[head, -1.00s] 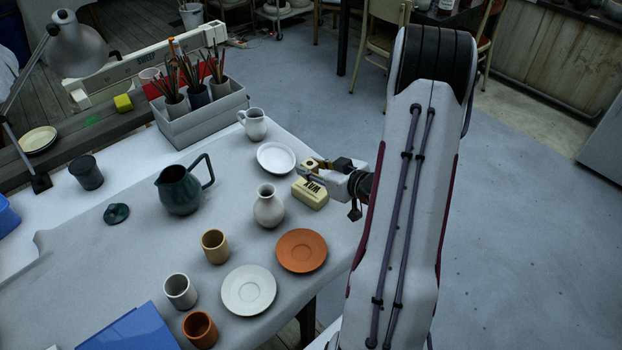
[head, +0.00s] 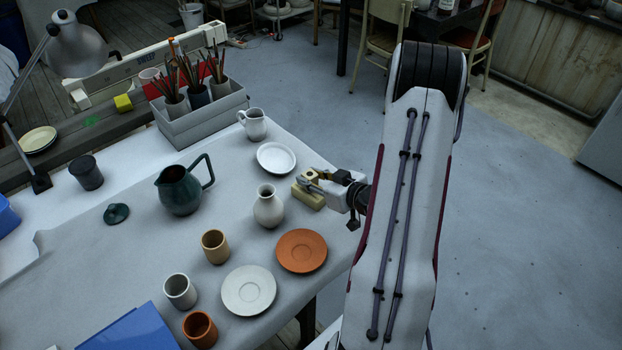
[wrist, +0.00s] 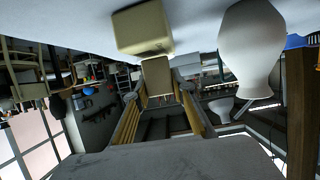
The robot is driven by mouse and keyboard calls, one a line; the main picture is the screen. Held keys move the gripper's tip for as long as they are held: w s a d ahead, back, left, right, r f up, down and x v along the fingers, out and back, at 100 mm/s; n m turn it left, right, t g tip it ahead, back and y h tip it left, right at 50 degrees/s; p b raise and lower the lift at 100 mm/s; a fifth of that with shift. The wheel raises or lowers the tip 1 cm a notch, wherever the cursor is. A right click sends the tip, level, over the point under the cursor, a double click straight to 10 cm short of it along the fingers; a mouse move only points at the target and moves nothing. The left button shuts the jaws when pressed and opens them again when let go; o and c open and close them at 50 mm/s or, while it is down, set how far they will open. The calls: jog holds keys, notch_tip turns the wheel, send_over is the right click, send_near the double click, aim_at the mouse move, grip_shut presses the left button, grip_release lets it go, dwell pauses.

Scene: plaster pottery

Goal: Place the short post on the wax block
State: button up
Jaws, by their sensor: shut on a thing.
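The pale yellow wax block (head: 309,199) lies on the table's right side, just right of the white vase. In the wrist view the block (wrist: 143,30) is at the top centre. The short post (head: 311,174), a small tan piece with a dark spot on top, stands upright over the block. In the wrist view the post (wrist: 157,80) is between my fingers, its end meeting the block's edge in the picture; I cannot tell whether they touch. My gripper (head: 314,180) is shut on the post, reaching in from the right. It partly hides the block's lettering.
The white vase (head: 268,208) stands close left of the block. A white plate (head: 276,158) lies behind it, and a terracotta plate (head: 301,251) lies in front. A white jug (head: 253,125) and a green pitcher (head: 181,190) stand farther off.

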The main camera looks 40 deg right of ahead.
jog(key=shift+f, duration=0.3)
jog(key=shift+f, duration=0.1)
jog(key=o, duration=1.2)
jog(key=shift+c, duration=0.2)
jog(key=shift+s, duration=0.1)
jog(key=shift+s+d+r, duration=0.1)
jog(key=shift+s+r, duration=0.3)
jog(key=shift+s, duration=0.15)
jog(key=v, duration=1)
jog(key=shift+s, duration=0.25)
jog(key=shift+r, duration=0.2)
